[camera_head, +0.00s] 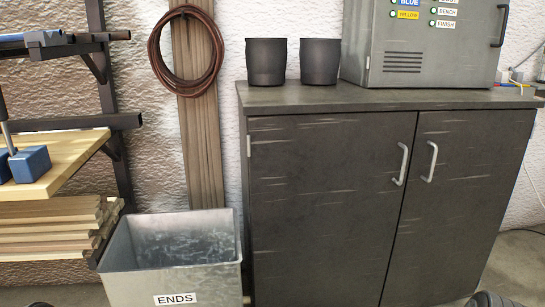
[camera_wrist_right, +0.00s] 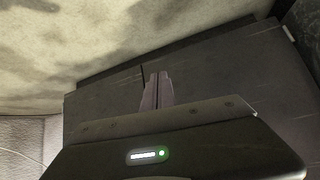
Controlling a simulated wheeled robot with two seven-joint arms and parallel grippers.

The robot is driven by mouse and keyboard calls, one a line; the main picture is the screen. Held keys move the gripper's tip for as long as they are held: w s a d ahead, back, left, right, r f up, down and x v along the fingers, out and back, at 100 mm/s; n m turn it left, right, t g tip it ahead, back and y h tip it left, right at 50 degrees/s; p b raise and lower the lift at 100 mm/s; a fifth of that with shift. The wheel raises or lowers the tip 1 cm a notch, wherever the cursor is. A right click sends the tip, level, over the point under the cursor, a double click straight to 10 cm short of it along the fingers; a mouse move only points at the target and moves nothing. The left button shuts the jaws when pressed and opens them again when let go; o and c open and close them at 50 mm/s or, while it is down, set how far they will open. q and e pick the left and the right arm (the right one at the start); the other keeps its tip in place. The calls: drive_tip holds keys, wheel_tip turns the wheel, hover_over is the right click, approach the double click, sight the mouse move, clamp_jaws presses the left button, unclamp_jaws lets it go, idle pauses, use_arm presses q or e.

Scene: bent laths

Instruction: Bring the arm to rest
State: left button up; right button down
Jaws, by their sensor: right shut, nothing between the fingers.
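My right gripper (camera_wrist_right: 157,76) shows in the right wrist view, with its two fingers together and nothing between them. Behind it is a dark surface that looks like the cabinet front, and no object touches the fingertips. In the head view neither gripper shows. Only small dark rounded parts, probably of my arms, show at the bottom edge. My left gripper is in neither view.
A dark two-door cabinet (camera_head: 325,200) bears two black cups (camera_head: 266,62) (camera_head: 320,62) and a grey control box (camera_head: 425,45). A metal bin (camera_head: 165,285) labelled ENDS stands left of it. A wooden board (camera_head: 70,160) and stacked laths (camera_head: 45,235) are farther left.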

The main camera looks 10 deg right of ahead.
drive_tip(key=s+a+f+m+g+y, duration=0.1)
drive_tip(key=s+a+f+g, duration=0.15)
drive_tip(key=s+a, duration=0.55)
drive_tip(key=s+a+f+m+g+y, duration=0.1)
drive_tip(key=s+a+f+g+y, duration=0.15)
drive_tip(key=s+a, duration=0.45)
drive_tip(key=s+a+r+g+y, duration=0.1)
drive_tip(key=s+a+r+g, duration=0.15)
drive_tip(key=s+a, duration=1.25)
use_arm(q)
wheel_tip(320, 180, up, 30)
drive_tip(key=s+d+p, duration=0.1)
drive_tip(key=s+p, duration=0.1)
drive_tip(key=p, duration=2.8)
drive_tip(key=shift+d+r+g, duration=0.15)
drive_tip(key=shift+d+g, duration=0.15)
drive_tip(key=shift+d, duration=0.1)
use_arm(e)
drive_tip(key=a+r+n, duration=0.1)
drive_tip(key=a+r, duration=0.1)
drive_tip(key=r, duration=1.3)
drive_tip(key=a+r+n, duration=0.1)
drive_tip(key=a+r, duration=0.1)
drive_tip(key=r, duration=1.2)
drive_tip(key=shift+s+r+g+y, duration=0.25)
drive_tip(key=shift+r+g+y, duration=0.1)
drive_tip(key=shift+r, duration=0.05)
